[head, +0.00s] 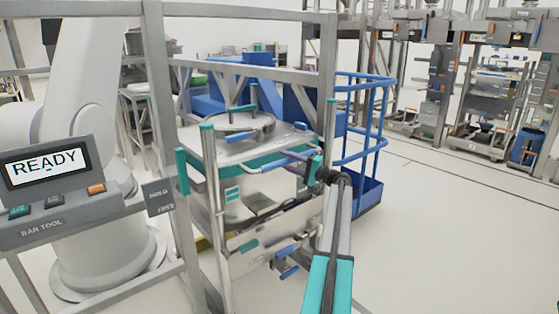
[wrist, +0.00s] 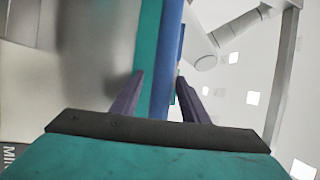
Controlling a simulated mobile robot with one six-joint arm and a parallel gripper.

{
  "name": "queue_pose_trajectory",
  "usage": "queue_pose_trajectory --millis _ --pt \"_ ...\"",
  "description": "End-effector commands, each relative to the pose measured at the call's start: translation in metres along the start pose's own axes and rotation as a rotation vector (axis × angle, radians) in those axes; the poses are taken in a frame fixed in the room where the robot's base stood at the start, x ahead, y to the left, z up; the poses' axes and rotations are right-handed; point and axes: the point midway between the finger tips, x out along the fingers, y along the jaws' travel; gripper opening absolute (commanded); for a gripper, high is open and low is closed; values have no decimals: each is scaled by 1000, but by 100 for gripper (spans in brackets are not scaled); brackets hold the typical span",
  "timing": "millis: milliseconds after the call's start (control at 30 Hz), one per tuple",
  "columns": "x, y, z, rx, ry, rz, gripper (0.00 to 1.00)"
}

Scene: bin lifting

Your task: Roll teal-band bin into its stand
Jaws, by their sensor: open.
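The teal-band bin (head: 262,190) is a shiny metal bin with a lid and a teal band near its top. It stands upright among posts with teal ends, which look like its stand (head: 212,180); I cannot tell whether it is seated there. A blue-and-grey handle (head: 290,156) is on the bin's near right side. My gripper (head: 324,174) is at the bin's right side, near that handle. In the wrist view its dark fingers (wrist: 160,88) are open, with a blue strip (wrist: 165,65) and the teal band (wrist: 146,60) showing between them. I cannot tell whether they touch it.
A grey rail frame (head: 160,100) stands close on the left, with a panel (head: 55,185) reading READY. A blue tubular cart (head: 372,150) is just behind the bin on the right. Open floor (head: 450,220) lies to the right, with racks (head: 490,90) at the back.

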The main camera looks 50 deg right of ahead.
Motion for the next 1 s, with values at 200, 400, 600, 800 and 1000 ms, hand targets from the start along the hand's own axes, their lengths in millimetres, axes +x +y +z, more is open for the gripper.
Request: queue_pose_trajectory --millis 200,400,600,800,1000 --pt "-39 -1 0 -1 3 -2 41" --pt "-71 -2 0 -1 2 -3 41" --pt "-92 -2 0 -1 0 -4 41" --pt "-99 -2 1 -1 -2 -5 41" --pt "-99 -2 1 -1 -2 -5 41"
